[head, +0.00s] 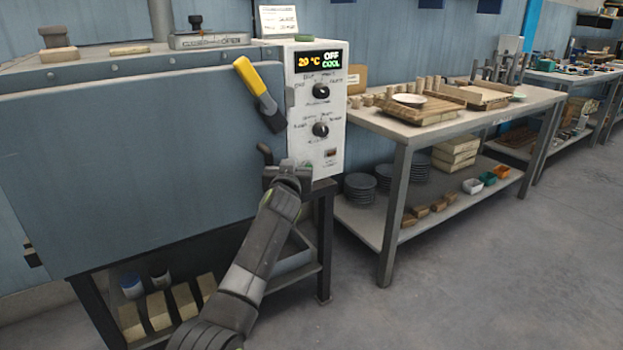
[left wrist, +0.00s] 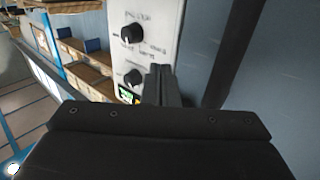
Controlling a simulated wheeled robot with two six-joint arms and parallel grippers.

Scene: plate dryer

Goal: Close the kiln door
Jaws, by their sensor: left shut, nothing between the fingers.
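The kiln's blue-grey door (head: 130,160) fills the left of the head view. It looks flush with the front or nearly so; I cannot tell if a narrow gap remains. A yellow-and-black lever handle (head: 253,86) slants across its upper right. My left gripper (head: 264,150) is shut and empty, below the handle near the door's right edge and the panel. In the left wrist view, its fingers (left wrist: 160,84) overlap the panel (left wrist: 160,18), with the door (left wrist: 285,60) at right. My right gripper is out of view.
A workbench (head: 400,128) with plates, wooden boards and small pots stands right of the kiln. Several yellowish bricks (head: 158,310) lie on the shelf under the kiln. The concrete floor (head: 450,290) at front right is clear.

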